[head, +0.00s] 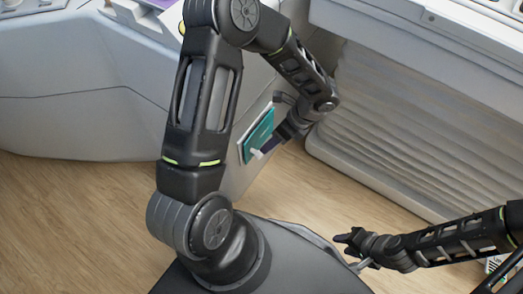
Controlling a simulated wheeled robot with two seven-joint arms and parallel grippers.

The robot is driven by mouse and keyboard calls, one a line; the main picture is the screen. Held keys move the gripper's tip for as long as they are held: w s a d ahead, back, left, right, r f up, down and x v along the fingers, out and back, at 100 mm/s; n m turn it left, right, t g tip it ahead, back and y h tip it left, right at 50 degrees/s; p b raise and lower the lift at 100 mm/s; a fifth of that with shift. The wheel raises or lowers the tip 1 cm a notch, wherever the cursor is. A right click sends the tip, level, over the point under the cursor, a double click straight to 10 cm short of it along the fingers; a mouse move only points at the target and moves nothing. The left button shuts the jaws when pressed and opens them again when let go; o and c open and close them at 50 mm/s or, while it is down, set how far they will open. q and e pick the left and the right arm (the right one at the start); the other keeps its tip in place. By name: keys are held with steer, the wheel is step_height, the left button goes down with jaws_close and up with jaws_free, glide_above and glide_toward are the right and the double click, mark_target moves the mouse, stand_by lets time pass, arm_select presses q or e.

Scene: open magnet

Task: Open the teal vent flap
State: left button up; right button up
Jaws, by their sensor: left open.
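The teal vent flap (259,132) is a small teal panel in a pale frame. It is on the side of the white unit, near the middle of the head view. My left gripper (266,147) is right at the flap's lower right part and covers some of it. It is open; I cannot tell whether a finger touches the flap. Whether the flap stands away from its frame is also unclear. My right gripper (345,239) is low on the right, well apart from the flap, and its jaw opening is too small to make out.
A white curved housing (80,110) fills the left and back. A white unit with a ribbed grey side (385,130) stands on the right. The wooden floor (75,220) is clear at the lower left. My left arm crosses the middle of the view.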

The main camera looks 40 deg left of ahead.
arm_select(q)
steer(key=b+x, duration=0.2)
steer(key=x, duration=0.5)
steer(key=shift+s+a+f, duration=0.1)
steer(key=shift+f, duration=0.3)
jaws_close()
stand_by(1.1)
